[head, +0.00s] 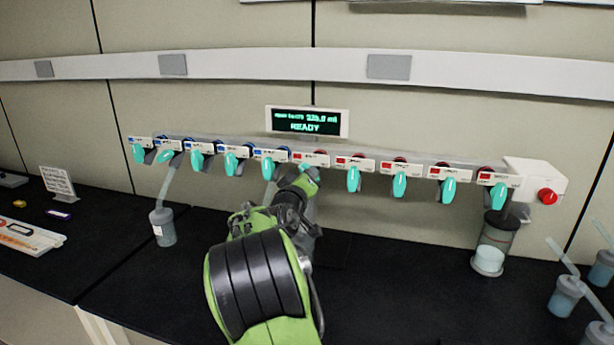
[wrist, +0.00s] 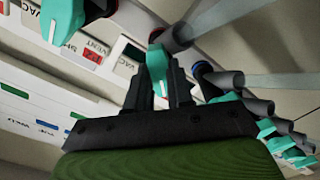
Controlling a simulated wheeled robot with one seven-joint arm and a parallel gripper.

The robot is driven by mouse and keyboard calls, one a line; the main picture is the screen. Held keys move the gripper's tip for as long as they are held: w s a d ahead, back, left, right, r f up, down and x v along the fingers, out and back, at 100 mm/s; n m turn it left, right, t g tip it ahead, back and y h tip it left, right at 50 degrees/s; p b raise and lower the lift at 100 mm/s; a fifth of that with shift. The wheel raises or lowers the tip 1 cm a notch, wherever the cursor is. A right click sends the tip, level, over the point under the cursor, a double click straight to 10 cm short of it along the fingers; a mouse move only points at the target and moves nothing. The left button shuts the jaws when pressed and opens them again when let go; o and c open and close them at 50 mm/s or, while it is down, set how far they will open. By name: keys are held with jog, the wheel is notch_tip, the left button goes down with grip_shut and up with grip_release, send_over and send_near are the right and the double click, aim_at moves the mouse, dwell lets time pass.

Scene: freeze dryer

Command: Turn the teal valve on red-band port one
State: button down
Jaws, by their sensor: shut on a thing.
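The row of teal valves hangs along the manifold (head: 420,165). The first red-banded label from the left (head: 311,159) is just above my gripper (head: 302,178). The teal valve (head: 312,173) under it shows only in part, with my gripper hiding the rest. In the wrist view the two dark fingers of my gripper (wrist: 160,88) are shut on this teal valve (wrist: 157,66), one on each side of the handle. The valve to its left in the wrist view (wrist: 63,20) has a red mark on its label and is untouched.
A display (head: 307,122) above the manifold reads READY. A flask (head: 162,226) hangs at the left and a clear vessel (head: 492,245) at the right end, by a red knob (head: 547,197). Loose flasks (head: 565,296) stand at the far right. The neighbouring valves are close.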

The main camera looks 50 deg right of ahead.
jog(key=shift+n+p, duration=0.4)
jog(key=shift+n, duration=0.9)
jog(key=c, duration=1)
grip_release()
jog(key=b+v, duration=0.2)
jog(key=v, duration=1.4)
